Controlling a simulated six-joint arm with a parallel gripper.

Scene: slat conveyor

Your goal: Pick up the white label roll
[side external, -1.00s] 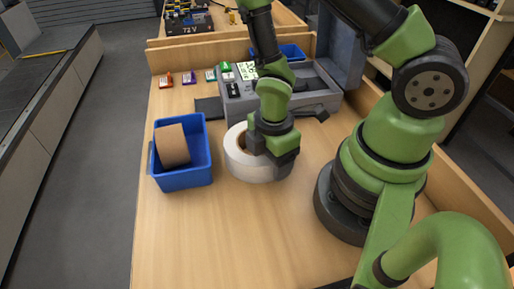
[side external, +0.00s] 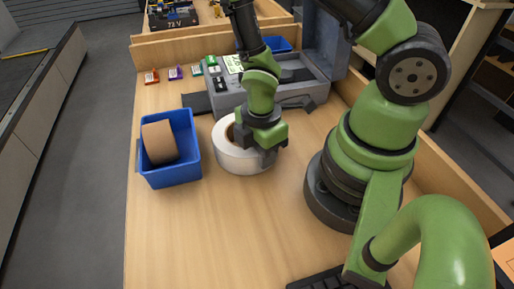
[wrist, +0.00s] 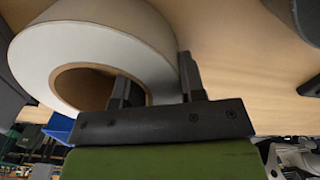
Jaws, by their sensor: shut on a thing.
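The white label roll (side external: 232,160) lies flat at the middle of the wooden bench in the side view, its brown core opening upward. My gripper (side external: 258,148) is over the right part of the roll and shut on its wall. In the wrist view the roll (wrist: 60,45) fills the upper left, and my gripper (wrist: 158,85) has one finger inside the brown core and the other against the outside. I see no clear gap under the roll.
Small coloured cartons (side external: 175,73) sit at the back left.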

